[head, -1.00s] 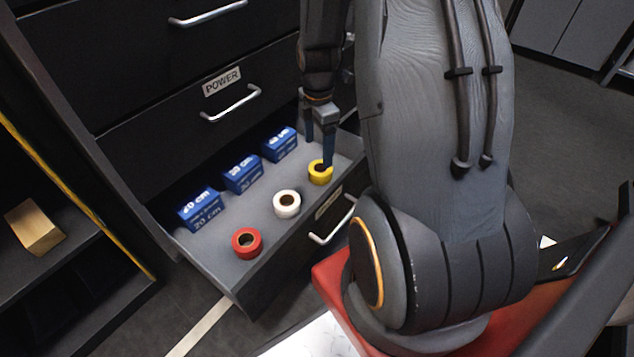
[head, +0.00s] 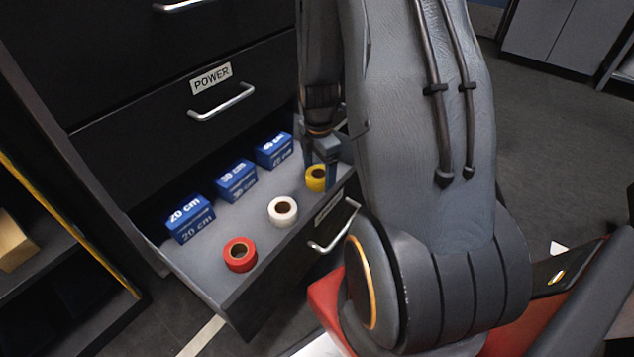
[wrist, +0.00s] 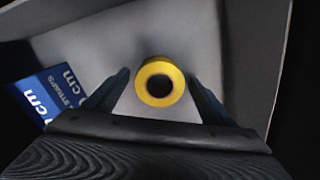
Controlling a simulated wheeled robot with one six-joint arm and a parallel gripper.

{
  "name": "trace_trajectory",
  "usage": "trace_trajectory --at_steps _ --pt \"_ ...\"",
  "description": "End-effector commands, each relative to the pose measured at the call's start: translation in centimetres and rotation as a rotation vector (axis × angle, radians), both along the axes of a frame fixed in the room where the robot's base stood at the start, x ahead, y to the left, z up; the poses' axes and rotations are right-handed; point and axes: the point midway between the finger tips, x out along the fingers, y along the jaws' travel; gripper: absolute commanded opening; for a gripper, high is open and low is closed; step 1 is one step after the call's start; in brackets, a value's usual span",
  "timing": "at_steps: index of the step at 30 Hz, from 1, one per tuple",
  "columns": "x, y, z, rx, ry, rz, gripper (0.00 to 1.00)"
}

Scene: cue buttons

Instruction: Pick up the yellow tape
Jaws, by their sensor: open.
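The yellow tape (head: 316,178) lies flat in the open drawer, at the right end of a row of tape rolls. In the wrist view the yellow tape (wrist: 160,82) sits between and a little beyond the two fingers, hole facing the camera. My gripper (head: 322,176) is low over the drawer at the tape, one finger partly covering its right side. In the wrist view my gripper (wrist: 160,85) is open, with gaps on both sides of the roll and nothing held.
A white tape roll (head: 283,211) and a red one (head: 240,254) lie left of the yellow tape. Several blue boxes (head: 236,180) stand behind them. The drawer walls (wrist: 268,60) rise close by on the right. A closed drawer marked POWER (head: 150,120) is above.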

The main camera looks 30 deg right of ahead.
Motion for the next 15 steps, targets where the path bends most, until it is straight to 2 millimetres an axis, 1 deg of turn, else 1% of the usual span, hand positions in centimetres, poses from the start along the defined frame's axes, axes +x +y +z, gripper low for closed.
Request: trace_trajectory --at_steps 1,7,15 --pt "0.04 -0.01 -0.30 0.000 -0.001 0.000 0.77" --pt "0.02 -0.02 -0.18 -0.001 -0.001 0.000 0.77" --pt "0.02 -0.02 -0.16 -0.001 -0.001 0.000 0.32"
